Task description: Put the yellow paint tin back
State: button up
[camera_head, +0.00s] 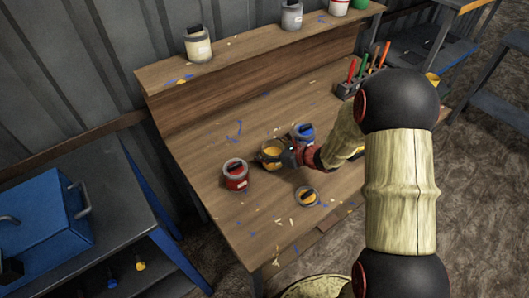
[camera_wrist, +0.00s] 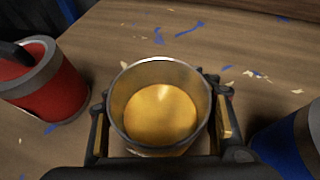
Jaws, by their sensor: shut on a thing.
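The yellow paint tin (camera_head: 270,156) is an open metal can with yellow paint inside, on or just above the workbench. My gripper (camera_head: 284,156) is shut on it from the right in the head view. In the wrist view the tin (camera_wrist: 160,112) sits upright between the two fingers, one on each side of its wall. Its base is hidden, so I cannot tell whether it touches the wood. A round yellow-topped piece with a dark mark (camera_head: 307,197), perhaps a lid, lies nearer the bench's front edge.
A red tin (camera_head: 236,178) stands close on the left and a blue tin (camera_head: 303,133) close on the right. The raised back shelf (camera_head: 245,50) bears a cream-labelled tin (camera_head: 198,46), a grey tin (camera_head: 292,16) and others. A tool rack (camera_head: 346,89) stands farther right.

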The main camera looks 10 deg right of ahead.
jog(key=shift+r, duration=0.15)
jog(key=shift+f, duration=0.2)
jog(key=o, duration=1.7)
jog(key=shift+o, duration=0.3)
